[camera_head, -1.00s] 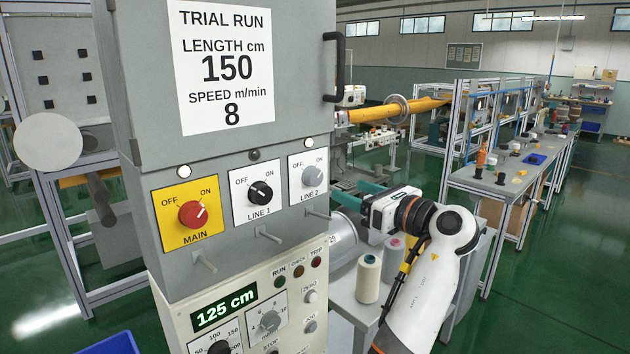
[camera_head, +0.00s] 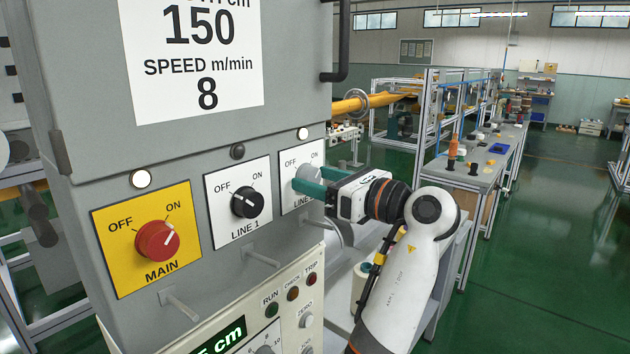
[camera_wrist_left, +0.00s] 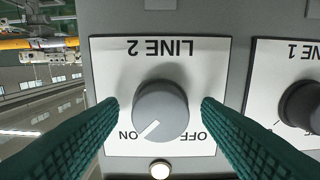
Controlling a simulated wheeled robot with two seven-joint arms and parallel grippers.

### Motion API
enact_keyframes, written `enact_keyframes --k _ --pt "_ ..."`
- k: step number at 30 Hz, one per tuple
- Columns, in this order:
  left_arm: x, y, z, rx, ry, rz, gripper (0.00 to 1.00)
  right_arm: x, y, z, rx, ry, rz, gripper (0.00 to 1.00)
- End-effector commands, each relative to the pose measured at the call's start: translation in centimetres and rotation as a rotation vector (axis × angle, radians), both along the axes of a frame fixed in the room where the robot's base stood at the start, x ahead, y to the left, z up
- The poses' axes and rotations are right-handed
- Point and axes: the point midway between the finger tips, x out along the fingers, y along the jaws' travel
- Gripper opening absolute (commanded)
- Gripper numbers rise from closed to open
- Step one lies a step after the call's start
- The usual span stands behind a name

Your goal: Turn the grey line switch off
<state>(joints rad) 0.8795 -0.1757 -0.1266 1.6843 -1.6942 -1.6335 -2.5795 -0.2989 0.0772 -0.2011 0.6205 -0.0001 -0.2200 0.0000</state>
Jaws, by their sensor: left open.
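The grey line switch (camera_head: 308,178) is the round LINE 2 knob on a white plate at the right of the cabinet front, partly hidden by my fingers in the head view. In the left wrist view, upside down, the knob (camera_wrist_left: 160,108) shows its white mark pointing to ON. The lamp by it (camera_wrist_left: 160,169) is lit. My left gripper (camera_head: 314,182) is open, with one teal finger on each side of the knob. Gaps show between both fingers and the knob in the wrist view. My right gripper is out of view.
The black LINE 1 knob (camera_head: 246,202) and red MAIN knob (camera_head: 157,240) sit to the left on the same panel. A peg (camera_head: 180,304) sticks out below MAIN. A door handle (camera_head: 338,45) juts out above. A thread cone (camera_head: 361,285) stands below my arm.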

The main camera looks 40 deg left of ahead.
Motion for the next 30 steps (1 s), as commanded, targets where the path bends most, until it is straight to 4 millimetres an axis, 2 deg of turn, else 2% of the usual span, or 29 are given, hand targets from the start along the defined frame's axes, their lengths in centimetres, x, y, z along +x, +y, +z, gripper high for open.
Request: enact_keyframes --k 5,13,22,30 --pt "0.0 0.0 0.0 0.000 0.000 0.000 0.57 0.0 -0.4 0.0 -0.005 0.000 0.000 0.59" --pt "0.0 0.0 0.0 0.000 0.000 0.000 0.14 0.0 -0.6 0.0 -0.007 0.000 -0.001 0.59" --pt "0.0 0.0 0.0 -0.003 -0.038 -0.001 0.14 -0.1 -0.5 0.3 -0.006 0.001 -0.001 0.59" --pt "0.0 0.0 0.1 -0.017 -0.199 -0.001 0.14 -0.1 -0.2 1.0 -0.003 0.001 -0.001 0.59"
